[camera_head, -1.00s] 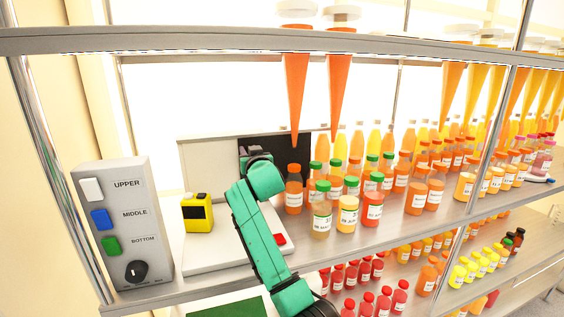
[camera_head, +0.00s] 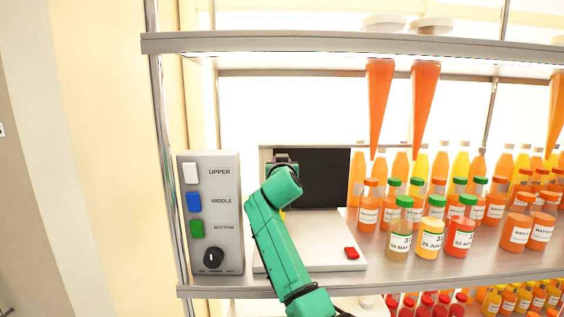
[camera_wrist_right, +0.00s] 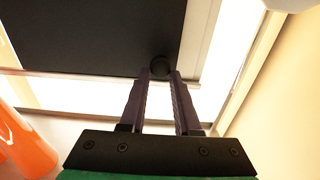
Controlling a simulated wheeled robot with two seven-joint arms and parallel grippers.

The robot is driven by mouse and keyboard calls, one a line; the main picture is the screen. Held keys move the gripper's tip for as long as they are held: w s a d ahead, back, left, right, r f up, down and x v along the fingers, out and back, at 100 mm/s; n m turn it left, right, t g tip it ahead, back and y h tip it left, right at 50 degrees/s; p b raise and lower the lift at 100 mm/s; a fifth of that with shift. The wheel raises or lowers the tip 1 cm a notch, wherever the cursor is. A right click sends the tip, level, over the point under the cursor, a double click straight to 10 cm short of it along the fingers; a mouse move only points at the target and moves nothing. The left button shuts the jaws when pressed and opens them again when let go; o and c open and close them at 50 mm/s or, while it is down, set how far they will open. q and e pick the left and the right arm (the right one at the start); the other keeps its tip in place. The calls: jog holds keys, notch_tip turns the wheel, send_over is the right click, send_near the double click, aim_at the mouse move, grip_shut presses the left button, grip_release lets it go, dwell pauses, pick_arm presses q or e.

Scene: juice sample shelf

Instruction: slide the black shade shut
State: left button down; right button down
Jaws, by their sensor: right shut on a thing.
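The black shade (camera_head: 322,178) covers most of the pale panel at the back of the white device (camera_head: 330,228) in the head view. A narrow pale strip shows at its left. In the right wrist view the shade (camera_wrist_right: 85,32) fills the upper left, with a round dark knob (camera_wrist_right: 160,64) near its edge and a pale strip beside it. My right gripper (camera_head: 285,163) is at the left part of the shade. In the wrist view its fingers (camera_wrist_right: 160,78) are shut on the knob. My left gripper is not in view.
A grey button box (camera_head: 212,240) stands left of the device. A red button (camera_head: 351,253) is on the device's front right. Several juice bottles (camera_head: 430,238) stand close on the right, and orange cones (camera_head: 380,100) hang above. My arm mostly hides a yellow object.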

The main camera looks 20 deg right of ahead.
jog(key=c, duration=0.9)
grip_release()
jog(key=shift+d, duration=0.1)
jog(key=b+v, duration=0.1)
jog(key=v, duration=0.1)
jog(key=f+b+v, duration=0.1)
jog(key=b+v, duration=0.1)
jog(key=v, duration=0.1)
jog(key=b+v, duration=0.2)
jog(key=shift+s+f, duration=0.25)
jog(key=shift+f, duration=0.1)
jog(key=v, duration=0.2)
jog(key=b+v, duration=0.2)
jog(key=v, duration=0.1)
jog(key=shift+s+a+r, duration=0.2)
jog(key=shift+s+r, duration=0.05)
jog(key=shift+r, duration=0.15)
